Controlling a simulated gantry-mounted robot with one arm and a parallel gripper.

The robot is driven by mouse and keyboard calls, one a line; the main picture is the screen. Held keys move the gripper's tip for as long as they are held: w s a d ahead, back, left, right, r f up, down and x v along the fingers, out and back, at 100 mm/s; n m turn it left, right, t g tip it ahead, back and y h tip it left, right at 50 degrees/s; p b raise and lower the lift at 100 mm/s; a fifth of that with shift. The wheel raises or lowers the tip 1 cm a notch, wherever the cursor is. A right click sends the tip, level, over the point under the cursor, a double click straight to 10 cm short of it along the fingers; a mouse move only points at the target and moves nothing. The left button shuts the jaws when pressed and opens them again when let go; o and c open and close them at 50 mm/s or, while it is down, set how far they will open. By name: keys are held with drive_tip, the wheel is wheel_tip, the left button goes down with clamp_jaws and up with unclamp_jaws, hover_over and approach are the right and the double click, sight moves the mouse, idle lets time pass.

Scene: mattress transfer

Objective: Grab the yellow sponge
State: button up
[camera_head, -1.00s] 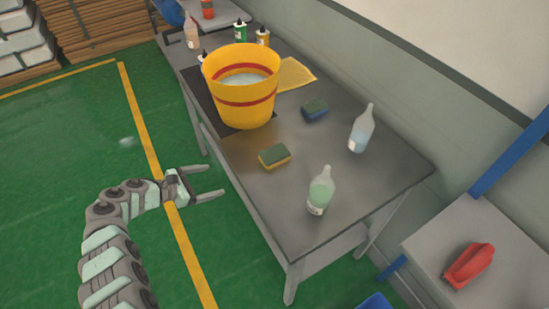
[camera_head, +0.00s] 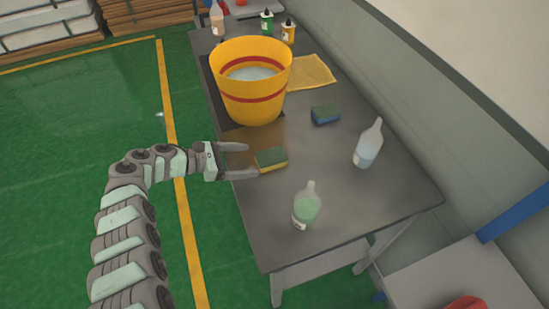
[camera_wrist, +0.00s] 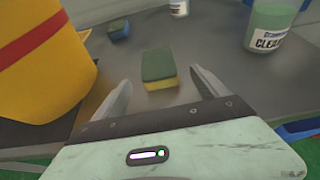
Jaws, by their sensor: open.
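The yellow sponge (camera_head: 271,160) with a green top lies on the grey metal table near its left edge. It also shows in the wrist view (camera_wrist: 158,69), ahead of and between my two fingers. My gripper (camera_head: 244,161) is open and empty at the table's left edge, its fingers pointing at the sponge. The fingertips are close to the sponge; I cannot tell whether they touch it. In the wrist view my gripper (camera_wrist: 160,88) has a finger on each side, with the sponge just beyond the tips.
A yellow bucket (camera_head: 250,105) with red bands stands close behind my gripper. A blue sponge (camera_head: 325,114), a clear bottle (camera_head: 368,146) and a green-liquid bottle (camera_head: 306,208) stand or lie around. A yellow cloth (camera_head: 312,72) lies behind. The table's right front is clear.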

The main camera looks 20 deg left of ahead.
sight(266, 157)
drive_tip(key=x, duration=0.3)
drive_tip(key=shift+d, duration=0.1)
drive_tip(key=shift+r+b+x, duration=0.15)
drive_tip(key=shift+b+x, duration=0.5)
drive_tip(key=shift+x, duration=0.7)
drive_tip(key=shift+r+b+x, duration=0.15)
drive_tip(key=shift+b+x, duration=0.5)
drive_tip(key=shift+x, duration=0.7)
drive_tip(key=shift+w, duration=0.15)
drive_tip(key=shift+c, duration=0.5)
drive_tip(key=c, duration=1.3)
drive_tip(key=shift+r, duration=0.1)
